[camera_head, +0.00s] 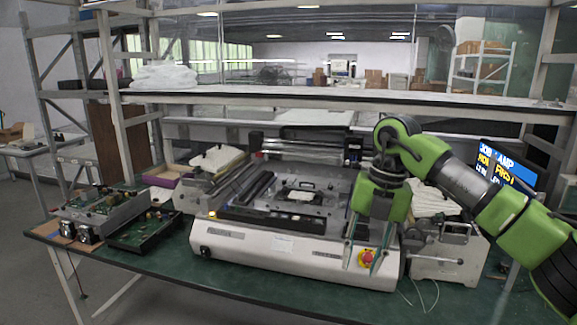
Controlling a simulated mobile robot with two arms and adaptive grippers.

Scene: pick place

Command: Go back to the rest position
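My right arm comes in from the right, green and dark grey. Its gripper (364,258) points down in front of the right end of a white machine (275,251) on the bench. A red and yellow emergency-stop button (367,257) shows behind the fingertips. I cannot tell whether the fingers touch the machine. My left gripper is not in view.
A green bench top (160,265) carries the machine. Open trays of electronics (143,231) stand at the left. A grey box with a handle (447,254) and a monitor (507,166) stand at the right. A shelf (330,101) crosses behind. The bench's front left strip is clear.

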